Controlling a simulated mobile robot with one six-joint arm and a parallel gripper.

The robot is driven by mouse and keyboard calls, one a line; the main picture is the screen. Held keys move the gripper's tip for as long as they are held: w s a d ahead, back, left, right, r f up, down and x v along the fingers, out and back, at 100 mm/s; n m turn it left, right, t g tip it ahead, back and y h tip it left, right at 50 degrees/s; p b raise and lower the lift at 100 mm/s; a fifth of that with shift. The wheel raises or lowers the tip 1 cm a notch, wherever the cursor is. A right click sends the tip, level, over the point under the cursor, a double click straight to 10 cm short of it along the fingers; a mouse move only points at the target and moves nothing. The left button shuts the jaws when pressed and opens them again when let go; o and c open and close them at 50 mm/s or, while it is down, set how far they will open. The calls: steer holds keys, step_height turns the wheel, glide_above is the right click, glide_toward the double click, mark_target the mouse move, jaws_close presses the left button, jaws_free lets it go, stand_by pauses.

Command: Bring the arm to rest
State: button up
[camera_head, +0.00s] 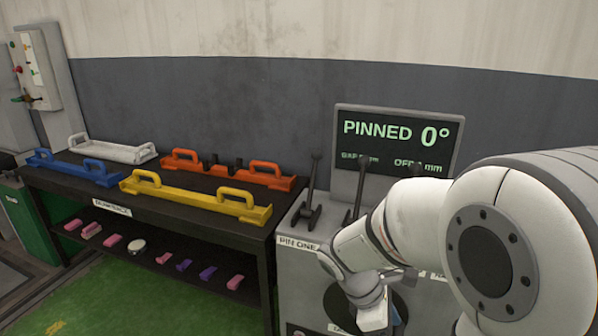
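My white arm (415,215) reaches in from the right and is large in the foreground. Its end, my gripper (368,300), is low in front of the grey control console (290,262). The fingers are small and partly hidden by the wrist, so I cannot tell whether they are open or shut, or whether they touch anything. The console's screen (440,157) reads "PINNED 0°"; the smaller text below is partly covered by my arm. An upright dark lever (311,190) stands on the console near the label "PIN ONE" (297,244); another lever (358,188) stands beside my arm.
A black rack (245,232) at the left bears a yellow handled bar (195,197), a blue one (75,169), orange ones (185,161) and a white tray (110,150). Its lower shelf holds several small pieces. A control box (38,65) hangs on the left wall.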

steer(key=s+a+r+m+t+y+p, duration=0.1)
steer(key=s+r+m+t+y+p, duration=0.1)
steer(key=r+m, duration=0.5)
steer(key=s+a+r+m+t+y+p, duration=0.2)
steer(key=s+r+m+y+p, duration=0.2)
steer(key=r+m, duration=0.4)
steer(key=shift+s+r+p, duration=0.15)
steer(key=shift+p, duration=0.4)
steer(key=shift+d, duration=0.1)
stand_by(0.4)
